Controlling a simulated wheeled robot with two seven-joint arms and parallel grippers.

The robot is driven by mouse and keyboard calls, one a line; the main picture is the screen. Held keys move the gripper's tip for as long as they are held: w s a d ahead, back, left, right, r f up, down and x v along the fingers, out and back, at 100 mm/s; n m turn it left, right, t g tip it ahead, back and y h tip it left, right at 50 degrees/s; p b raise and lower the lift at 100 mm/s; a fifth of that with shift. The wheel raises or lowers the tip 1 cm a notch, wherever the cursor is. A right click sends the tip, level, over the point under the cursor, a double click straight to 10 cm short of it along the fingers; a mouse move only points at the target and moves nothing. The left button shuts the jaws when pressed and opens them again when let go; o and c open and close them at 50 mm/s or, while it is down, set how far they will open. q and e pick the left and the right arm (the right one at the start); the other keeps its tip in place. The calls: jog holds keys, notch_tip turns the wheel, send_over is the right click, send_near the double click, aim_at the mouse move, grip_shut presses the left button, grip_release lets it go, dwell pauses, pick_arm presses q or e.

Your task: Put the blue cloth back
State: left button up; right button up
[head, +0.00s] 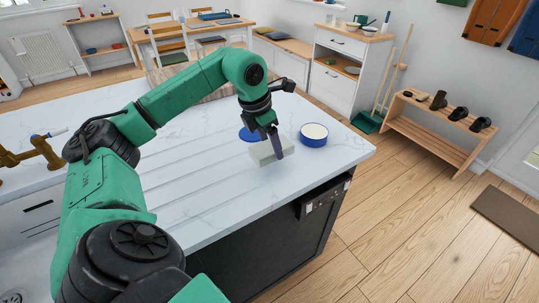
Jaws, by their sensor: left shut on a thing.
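My left gripper (268,121) is above the white counter (210,198), near its right end, pointing down. It is shut on a narrow slate-blue piece (277,145), which looks like the blue cloth seen nearly edge-on. The piece hangs down from the fingers, in front of a pale block-like object (262,153) on the counter. I cannot tell whether the two touch. My right gripper is not in view.
A blue bowl with a pale inside (313,136) stands right of the gripper. A black appliance front (285,240) is under the counter edge. A wooden shoe rack (440,130) stands at the right. The counter's front is clear.

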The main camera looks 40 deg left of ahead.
aim_at(261, 151)
pick_arm(q)
notch_tip(261, 151, down, 5)
jog(key=shift+d+f, duration=0.1)
jog(key=shift+d, duration=0.05)
jog(key=o, duration=1.1)
jog(key=shift+o, duration=0.2)
jog(key=v, duration=1.2)
